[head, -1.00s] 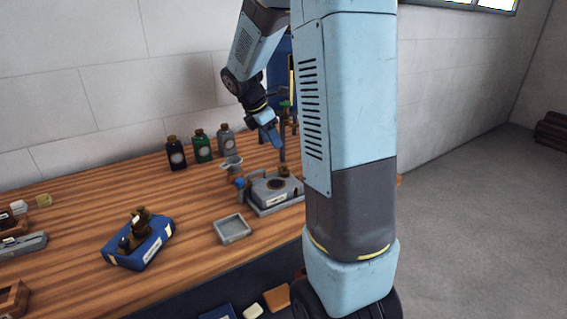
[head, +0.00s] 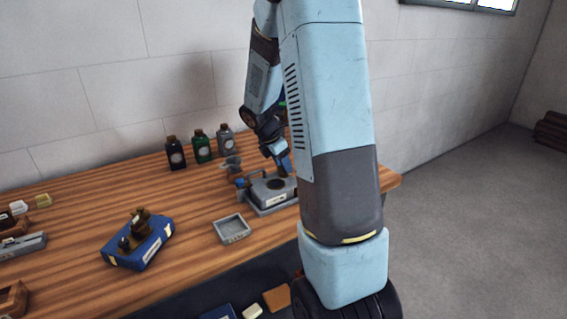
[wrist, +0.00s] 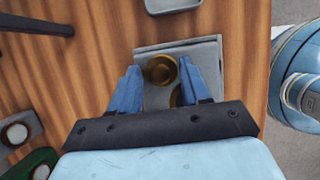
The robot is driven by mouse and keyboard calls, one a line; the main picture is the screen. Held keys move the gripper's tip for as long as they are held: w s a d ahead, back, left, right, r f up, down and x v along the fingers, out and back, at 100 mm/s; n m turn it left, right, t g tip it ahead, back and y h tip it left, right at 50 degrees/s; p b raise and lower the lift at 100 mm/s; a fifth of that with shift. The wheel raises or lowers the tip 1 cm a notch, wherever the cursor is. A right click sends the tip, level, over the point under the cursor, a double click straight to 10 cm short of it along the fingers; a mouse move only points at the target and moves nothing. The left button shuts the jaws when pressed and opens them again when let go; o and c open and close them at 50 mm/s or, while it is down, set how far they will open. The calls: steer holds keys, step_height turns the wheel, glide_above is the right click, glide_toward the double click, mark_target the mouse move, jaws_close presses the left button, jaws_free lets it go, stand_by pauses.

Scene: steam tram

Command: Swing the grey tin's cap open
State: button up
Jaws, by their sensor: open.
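The grey tin (head: 268,200) is a low, flat case with a pale label on its front, near the right end of the wooden table. In the wrist view its top (wrist: 206,52) lies beneath my jaws. A round brass piece (wrist: 160,71) with a darker middle shows between the fingers. A second brownish piece (wrist: 175,97) is partly hidden by the right finger; I cannot tell which is the cap. My gripper (wrist: 160,70) is open, pointing down at the tin, one finger on either side of the brass piece. In the head view the fingertips (head: 285,166) are close above the tin's back.
A small grey tray (head: 232,229) lies left of the tin. A small grey funnel-like piece (head: 231,163) stands behind it. Several bottles (head: 202,146) stand along the back. A blue box (head: 139,243) with brown fittings is left. Bare table lies between.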

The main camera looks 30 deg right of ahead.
jaws_close()
steer(key=shift+d, duration=0.1)
